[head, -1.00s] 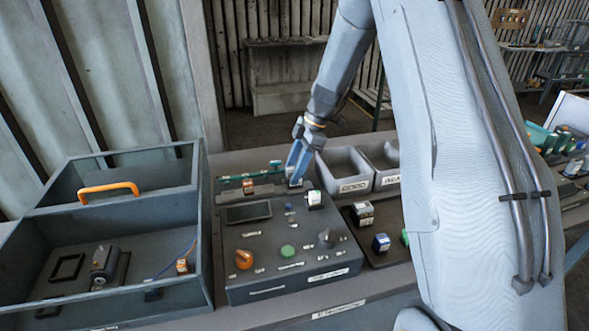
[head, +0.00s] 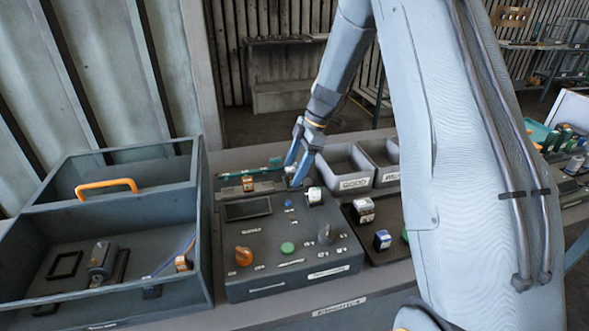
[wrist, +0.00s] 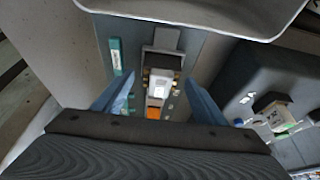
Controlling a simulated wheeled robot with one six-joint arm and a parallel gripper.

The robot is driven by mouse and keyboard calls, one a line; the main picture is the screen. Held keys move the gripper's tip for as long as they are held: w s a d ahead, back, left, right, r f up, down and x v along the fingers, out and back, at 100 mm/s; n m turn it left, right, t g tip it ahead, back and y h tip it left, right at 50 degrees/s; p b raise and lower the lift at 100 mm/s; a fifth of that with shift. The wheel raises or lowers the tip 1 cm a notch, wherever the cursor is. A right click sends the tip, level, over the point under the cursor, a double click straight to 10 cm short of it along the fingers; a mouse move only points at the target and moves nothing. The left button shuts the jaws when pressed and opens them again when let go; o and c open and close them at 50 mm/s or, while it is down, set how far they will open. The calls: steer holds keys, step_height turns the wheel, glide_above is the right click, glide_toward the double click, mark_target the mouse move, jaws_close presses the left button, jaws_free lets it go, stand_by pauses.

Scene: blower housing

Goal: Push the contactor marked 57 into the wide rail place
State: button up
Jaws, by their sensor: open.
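No marking 57 is readable on any block, so I cannot tell which contactor it is. In the head view, my gripper (head: 294,170) is open above the back of the grey control panel (head: 262,238), beside the rail (head: 265,187). An orange block (head: 248,184) sits on the rail, left of my fingers. In the wrist view, my open fingers (wrist: 160,100) stand on either side of a white-topped block (wrist: 162,82) and an orange block (wrist: 154,106). Whether they touch anything is unclear.
A dark open box with an orange handle (head: 106,188) stands at left, holding loose parts. Grey bins (head: 347,166) are behind right. A dark tray at right carries a pale block (head: 362,210) and a blue block (head: 381,240). Panel knobs (head: 244,256) stand up in front.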

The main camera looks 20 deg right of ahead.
steer(key=b+v, duration=0.2)
steer(key=v, duration=0.5)
steer(key=shift+d+r, duration=0.2)
steer(key=shift+r, duration=0.15)
